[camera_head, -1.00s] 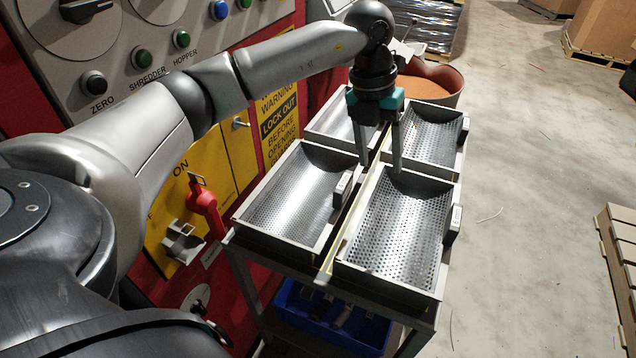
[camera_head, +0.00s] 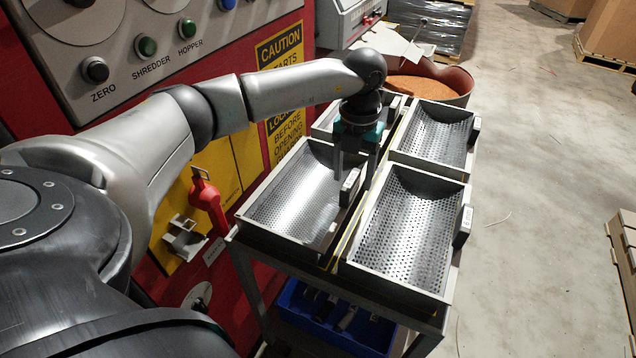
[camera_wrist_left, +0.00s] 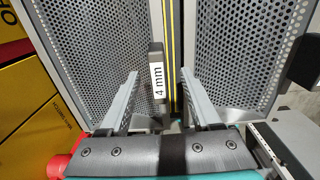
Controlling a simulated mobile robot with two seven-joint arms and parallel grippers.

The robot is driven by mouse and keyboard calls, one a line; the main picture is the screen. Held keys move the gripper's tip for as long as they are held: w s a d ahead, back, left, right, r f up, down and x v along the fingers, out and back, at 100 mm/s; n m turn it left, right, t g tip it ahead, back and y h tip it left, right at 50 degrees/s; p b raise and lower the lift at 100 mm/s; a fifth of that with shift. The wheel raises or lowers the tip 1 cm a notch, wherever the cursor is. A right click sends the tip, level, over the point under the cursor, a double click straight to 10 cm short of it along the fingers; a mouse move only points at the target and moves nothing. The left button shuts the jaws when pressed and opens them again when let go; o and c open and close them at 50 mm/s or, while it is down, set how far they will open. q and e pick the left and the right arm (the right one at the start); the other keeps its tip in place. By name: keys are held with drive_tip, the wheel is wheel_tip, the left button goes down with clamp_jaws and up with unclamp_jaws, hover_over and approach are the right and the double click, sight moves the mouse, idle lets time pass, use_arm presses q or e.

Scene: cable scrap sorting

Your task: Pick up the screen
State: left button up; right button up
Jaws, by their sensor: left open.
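Several curved perforated metal screens lie in frames on a cart: a front left screen (camera_head: 295,200), a front right screen (camera_head: 408,225), a back right screen (camera_head: 436,135) and a back left one (camera_head: 325,122), partly hidden by my arm. The front left screen has a dark handle (camera_head: 350,187) on its right edge; in the left wrist view its label reads "4 mm" (camera_wrist_left: 157,82). My left gripper (camera_head: 356,178) is open and empty, pointing down above this handle. In the left wrist view the fingers (camera_wrist_left: 160,88) stand on either side of the handle, apart from it.
A red machine panel with knobs and buttons (camera_head: 147,46) stands at the left, with a red lever (camera_head: 207,200). A blue bin (camera_head: 335,318) sits under the cart. A round tub of orange granules (camera_head: 428,84) is behind. The floor at the right (camera_head: 540,200) is mostly clear.

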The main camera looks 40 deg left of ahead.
use_arm(q)
drive_tip(key=f, duration=0.2)
drive_tip(key=f+b, duration=0.1)
drive_tip(key=f, duration=0.1)
drive_tip(key=shift+s+a, duration=0.1)
drive_tip(key=shift+s, duration=0.1)
drive_tip(key=shift+f, duration=0.35)
drive_tip(key=c, duration=0.5)
clamp_jaws()
use_arm(e)
drive_tip(key=shift+w+d+f, duration=0.25)
drive_tip(key=shift+w+f, duration=0.2)
drive_tip(key=shift+w, duration=0.25)
use_arm(q)
drive_tip(key=shift+w+r, duration=0.1)
